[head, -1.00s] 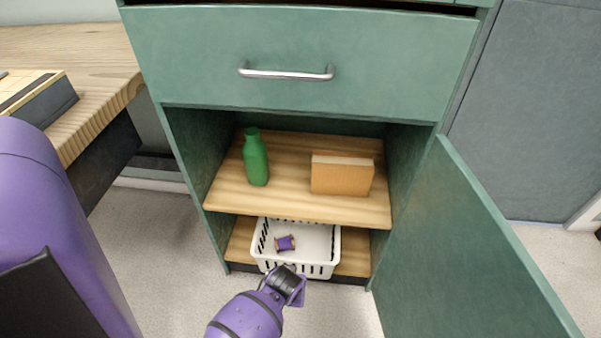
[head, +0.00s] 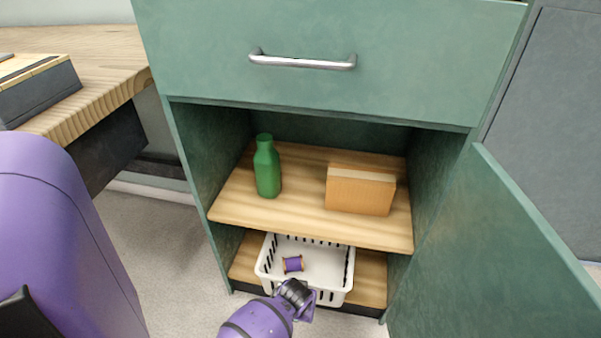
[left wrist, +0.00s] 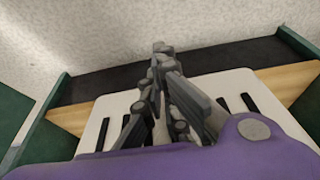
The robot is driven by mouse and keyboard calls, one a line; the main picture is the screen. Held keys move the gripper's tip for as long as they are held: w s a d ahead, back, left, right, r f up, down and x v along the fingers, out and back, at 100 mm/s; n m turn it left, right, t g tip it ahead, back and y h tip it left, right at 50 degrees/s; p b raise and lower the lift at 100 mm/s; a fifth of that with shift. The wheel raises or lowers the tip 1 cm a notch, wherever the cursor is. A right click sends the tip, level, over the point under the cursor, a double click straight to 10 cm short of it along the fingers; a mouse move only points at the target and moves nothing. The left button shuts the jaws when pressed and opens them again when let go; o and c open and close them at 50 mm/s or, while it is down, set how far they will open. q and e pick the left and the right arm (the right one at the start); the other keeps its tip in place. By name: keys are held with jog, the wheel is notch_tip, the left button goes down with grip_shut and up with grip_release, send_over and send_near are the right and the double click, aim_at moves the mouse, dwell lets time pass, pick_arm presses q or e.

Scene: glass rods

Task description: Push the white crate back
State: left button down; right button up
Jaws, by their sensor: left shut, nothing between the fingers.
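The white crate (head: 268,274) sits on the bottom shelf of the open green cabinet, at its front edge. A purple thread spool (head: 293,264) lies inside it. My left gripper (head: 306,298) is shut and empty, in front of the crate's near wall. In the head view it covers part of that wall, and I cannot tell whether they touch. The left wrist view shows the closed fingers (left wrist: 158,50) with the crate's slotted white wall (left wrist: 235,82) behind and below them. My right gripper is not in view.
A green bottle (head: 267,168) and a tan box (head: 360,190) stand on the upper shelf (head: 300,222), above the crate. The cabinet door (head: 500,260) stands open at the right. A wooden table (head: 100,70) is at the left.

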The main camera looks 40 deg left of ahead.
pick_arm(q)
jog(key=w+a, duration=0.1)
jog(key=w, duration=0.1)
jog(key=w+a, duration=0.2)
jog(key=w, duration=0.1)
jog(key=w+a, duration=0.1)
jog(key=w, duration=0.2)
jog(key=shift+a, duration=0.4)
